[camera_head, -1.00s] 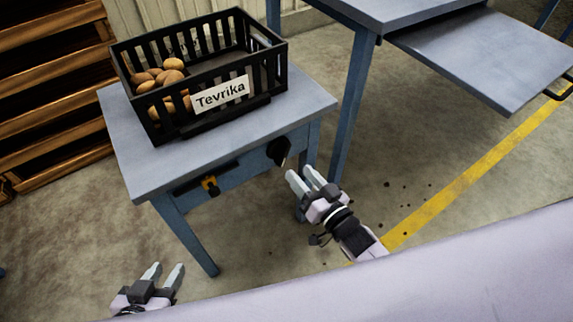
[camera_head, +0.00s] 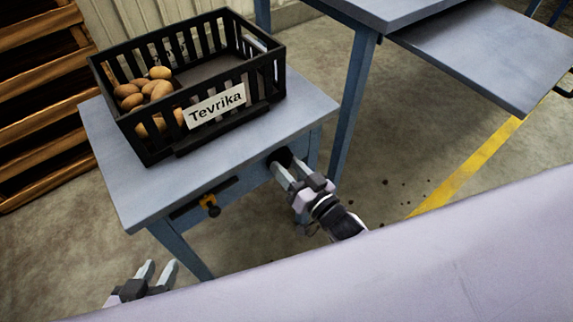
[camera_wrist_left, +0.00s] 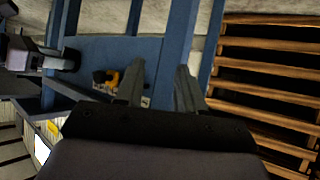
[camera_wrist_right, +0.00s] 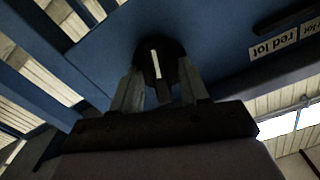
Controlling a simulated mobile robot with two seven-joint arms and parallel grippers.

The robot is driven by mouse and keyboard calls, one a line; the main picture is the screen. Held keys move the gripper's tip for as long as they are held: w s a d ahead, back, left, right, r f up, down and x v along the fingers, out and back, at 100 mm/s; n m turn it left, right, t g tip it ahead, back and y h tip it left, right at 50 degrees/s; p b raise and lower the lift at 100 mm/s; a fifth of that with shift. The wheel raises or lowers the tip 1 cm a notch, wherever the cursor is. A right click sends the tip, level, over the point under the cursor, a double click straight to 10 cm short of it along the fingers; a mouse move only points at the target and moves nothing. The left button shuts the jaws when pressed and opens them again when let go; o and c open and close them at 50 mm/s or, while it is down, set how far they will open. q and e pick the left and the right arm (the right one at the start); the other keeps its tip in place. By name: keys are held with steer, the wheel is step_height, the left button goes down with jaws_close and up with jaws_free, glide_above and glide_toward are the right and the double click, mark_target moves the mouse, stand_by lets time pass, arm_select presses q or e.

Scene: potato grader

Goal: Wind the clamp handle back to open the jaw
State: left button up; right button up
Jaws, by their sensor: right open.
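A dark round knob (camera_wrist_right: 158,58) with a pale bar across its face is on the blue front of the table. In the head view the knob (camera_head: 283,156) is partly hidden by my right gripper (camera_head: 280,170). That gripper is open, its fingertips on either side of the knob's lower part; I cannot tell whether they touch it. I see no clear clamp jaw. My left gripper (camera_head: 160,264) is open and empty, low at the left, apart from the table.
A black crate (camera_head: 238,118) labelled Tevrika, with several potatoes (camera_head: 150,88), stands on the table top (camera_head: 305,105). A taller blue table (camera_head: 480,62) is at the right. Wooden pallets (camera_head: 40,110) are at the left. A "red lot" label (camera_wrist_right: 272,46) is on the front.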

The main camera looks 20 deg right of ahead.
steer(key=shift+c, duration=0.3)
steer(key=shift+s, duration=0.1)
jaws_close()
